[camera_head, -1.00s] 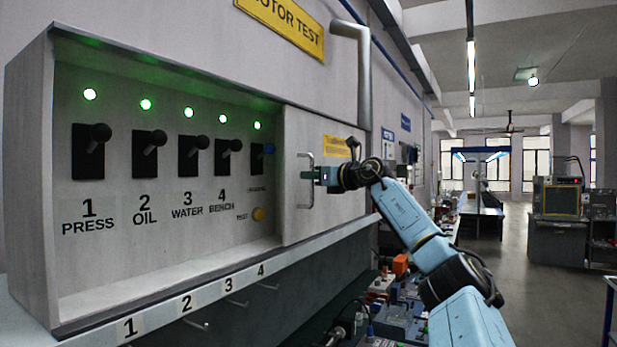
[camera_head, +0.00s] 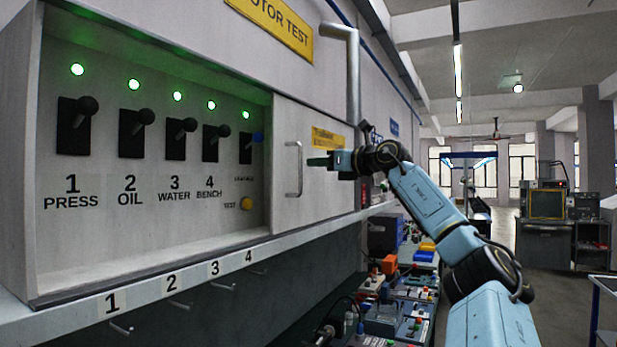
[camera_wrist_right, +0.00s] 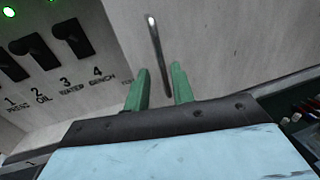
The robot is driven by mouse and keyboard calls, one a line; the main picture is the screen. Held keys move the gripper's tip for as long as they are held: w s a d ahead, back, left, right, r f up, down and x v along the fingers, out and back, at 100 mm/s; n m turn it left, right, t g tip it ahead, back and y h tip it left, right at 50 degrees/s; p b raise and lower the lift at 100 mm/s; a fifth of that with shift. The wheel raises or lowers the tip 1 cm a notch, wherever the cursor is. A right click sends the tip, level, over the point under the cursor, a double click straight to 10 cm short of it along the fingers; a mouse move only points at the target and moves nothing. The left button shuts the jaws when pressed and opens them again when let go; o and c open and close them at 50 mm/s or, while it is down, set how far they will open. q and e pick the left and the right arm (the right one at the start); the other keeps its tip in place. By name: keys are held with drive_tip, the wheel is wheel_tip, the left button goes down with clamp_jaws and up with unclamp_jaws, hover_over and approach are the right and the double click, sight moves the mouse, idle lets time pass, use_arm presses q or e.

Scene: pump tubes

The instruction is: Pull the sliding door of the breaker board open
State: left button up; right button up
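The breaker board (camera_head: 20,175) is a grey box with a row of black switches under green lights. Its grey sliding door (camera_head: 325,205) covers the right part, and the switches to the left are uncovered. A vertical metal bar handle (camera_head: 299,168) sits near the door's left edge. My right gripper (camera_head: 318,161) is just right of the handle, apart from it. In the right wrist view, the right gripper's green fingers (camera_wrist_right: 159,85) are spread and empty, and the handle (camera_wrist_right: 154,45) shows beyond the gap between them. My left gripper is not in view.
A ledge numbered 1 to 4 (camera_head: 140,300) with small hooks runs below the board. A yellow sign (camera_head: 275,22) and a grey pipe (camera_head: 352,75) are above. A bench with coloured parts (camera_head: 400,300) lies below my right arm. Open floor is at the right.

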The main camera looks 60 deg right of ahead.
drive_tip(key=b+v, duration=0.3)
drive_tip(key=v, duration=0.3)
drive_tip(key=shift+s, duration=0.25)
